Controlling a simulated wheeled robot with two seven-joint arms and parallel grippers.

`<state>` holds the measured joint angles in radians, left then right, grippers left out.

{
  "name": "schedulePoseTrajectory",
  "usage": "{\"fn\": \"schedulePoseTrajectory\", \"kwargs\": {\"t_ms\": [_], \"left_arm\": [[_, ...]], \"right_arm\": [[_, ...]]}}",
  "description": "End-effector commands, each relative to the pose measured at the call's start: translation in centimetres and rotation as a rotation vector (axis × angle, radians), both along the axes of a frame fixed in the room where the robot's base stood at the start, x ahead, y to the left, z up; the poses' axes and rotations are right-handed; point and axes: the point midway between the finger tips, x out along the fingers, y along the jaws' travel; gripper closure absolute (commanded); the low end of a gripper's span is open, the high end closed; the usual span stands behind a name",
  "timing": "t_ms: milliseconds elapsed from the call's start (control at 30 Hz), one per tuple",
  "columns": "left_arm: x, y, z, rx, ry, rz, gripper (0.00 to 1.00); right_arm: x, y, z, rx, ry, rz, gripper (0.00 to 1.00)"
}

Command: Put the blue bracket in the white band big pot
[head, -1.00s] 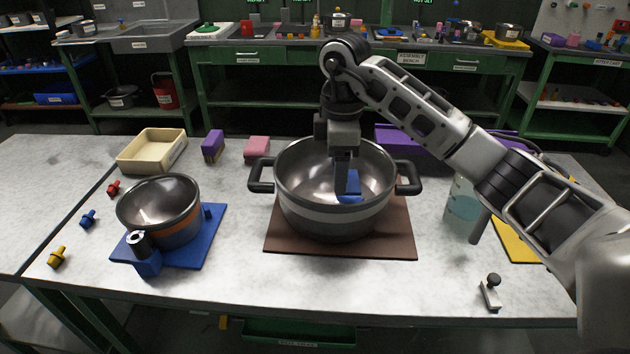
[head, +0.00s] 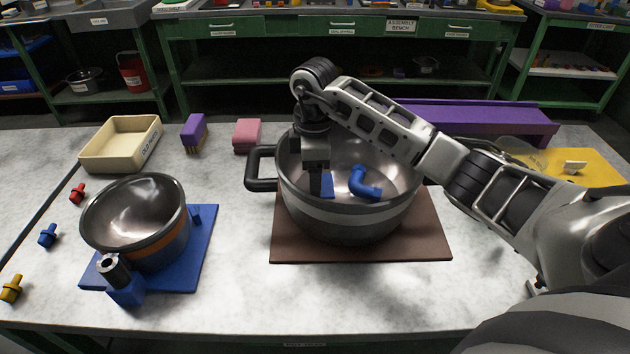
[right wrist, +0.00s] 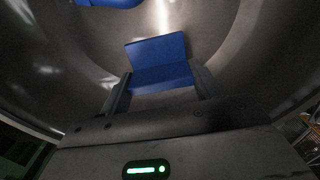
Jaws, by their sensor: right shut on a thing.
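The white band big pot (head: 345,222) is a steel pot with a pale band and black handles, standing on a brown mat (head: 290,246). My right gripper (head: 322,184) reaches down inside the pot, in its left half. It is shut on the blue bracket (head: 328,181), which is partly hidden by the finger in the head view. In the right wrist view the L-shaped bracket (right wrist: 158,62) sits between the two fingertips (right wrist: 160,86) inside the pot's walls. I cannot tell whether the bracket touches the pot floor. My left gripper is not in view.
A blue pipe elbow (head: 364,185) lies in the pot, right of the bracket. A smaller orange-band pot (head: 165,247) stands on a blue base (head: 197,262) at left. A cream bin (head: 90,155), purple brush (head: 194,130) and pink block (head: 247,135) are behind. Bare table lies at front.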

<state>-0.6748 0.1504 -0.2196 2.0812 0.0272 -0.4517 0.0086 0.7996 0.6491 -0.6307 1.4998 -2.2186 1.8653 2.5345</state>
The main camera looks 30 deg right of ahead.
Motion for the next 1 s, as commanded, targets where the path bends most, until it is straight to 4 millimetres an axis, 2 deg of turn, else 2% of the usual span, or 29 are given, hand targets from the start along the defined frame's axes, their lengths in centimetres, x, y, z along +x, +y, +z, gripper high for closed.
{"fn": "schedulePoseTrajectory", "kwargs": {"t_ms": [100, 167, 533, 567, 600, 633, 867, 1000], "left_arm": [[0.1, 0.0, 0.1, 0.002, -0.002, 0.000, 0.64], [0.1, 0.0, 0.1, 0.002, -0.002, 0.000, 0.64], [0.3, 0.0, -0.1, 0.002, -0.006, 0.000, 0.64], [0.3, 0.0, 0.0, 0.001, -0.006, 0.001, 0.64], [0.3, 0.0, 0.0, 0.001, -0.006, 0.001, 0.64], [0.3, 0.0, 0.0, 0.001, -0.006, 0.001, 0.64], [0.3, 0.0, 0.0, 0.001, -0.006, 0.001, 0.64], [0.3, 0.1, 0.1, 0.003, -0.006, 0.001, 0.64]], "right_arm": [[-0.1, 0.0, -1.9, 0.000, 0.004, -0.002, 0.61], [0.0, 0.0, -2.5, 0.000, 0.002, -0.001, 0.61], [0.0, 0.0, -3.0, -0.001, 0.000, 0.000, 0.61], [0.0, 0.0, -3.0, -0.001, 0.000, 0.000, 0.31], [0.0, 0.0, -2.9, -0.001, 0.000, 0.000, 0.20], [0.0, 0.0, -2.9, -0.001, 0.000, 0.000, 0.15], [0.0, 0.0, -2.9, -0.001, 0.000, -0.001, 0.15], [0.0, 0.0, -2.2, -0.001, -0.002, -0.001, 0.15]]}}
